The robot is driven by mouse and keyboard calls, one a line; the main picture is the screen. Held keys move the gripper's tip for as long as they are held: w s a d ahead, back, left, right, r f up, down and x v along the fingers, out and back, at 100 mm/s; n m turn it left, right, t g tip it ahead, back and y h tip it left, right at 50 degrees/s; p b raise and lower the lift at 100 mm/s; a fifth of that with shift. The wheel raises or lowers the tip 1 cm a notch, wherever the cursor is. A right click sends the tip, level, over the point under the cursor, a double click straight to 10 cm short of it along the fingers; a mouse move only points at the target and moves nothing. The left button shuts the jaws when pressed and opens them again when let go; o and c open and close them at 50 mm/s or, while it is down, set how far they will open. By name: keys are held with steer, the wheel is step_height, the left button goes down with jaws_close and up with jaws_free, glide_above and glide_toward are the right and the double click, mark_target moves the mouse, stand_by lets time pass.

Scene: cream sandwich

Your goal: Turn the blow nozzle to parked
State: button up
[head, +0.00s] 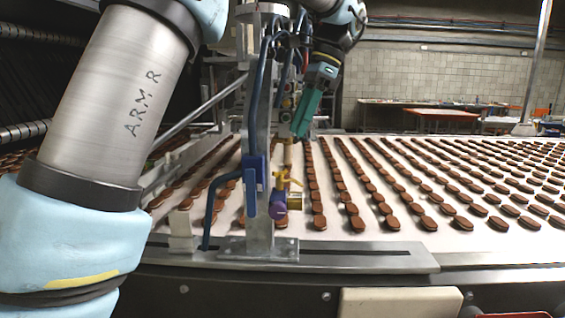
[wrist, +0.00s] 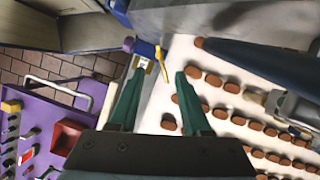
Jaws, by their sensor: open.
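On the upright metal post (head: 259,110) at the conveyor's near edge is a blue clamp block (head: 254,172). Beside it sits a small fitting with a yellow lever (head: 284,178), a brass body (head: 294,202) and a purple knob (head: 279,201). This looks like the blow nozzle assembly; which part is the nozzle itself, I cannot tell. My gripper (head: 301,128) is open and empty, above and beyond the fitting in the head view. In the wrist view, the yellow lever (wrist: 162,62) shows beyond and between the open teal fingertips (wrist: 159,77), apart from them. The purple knob (wrist: 128,45) is left of it.
A white conveyor belt (head: 420,222) carries rows of brown biscuits (head: 352,215). A blue hose (head: 213,205) loops beside the post. A dark blue bar (wrist: 262,65) crosses near my gripper in the wrist view. A purple cart (wrist: 80,105) with a red bin (wrist: 66,137) stands at left.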

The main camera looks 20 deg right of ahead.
mark_target(281, 169)
steer(key=x, duration=0.9)
steer(key=shift+s, duration=0.1)
jaws_close()
stand_by(0.4)
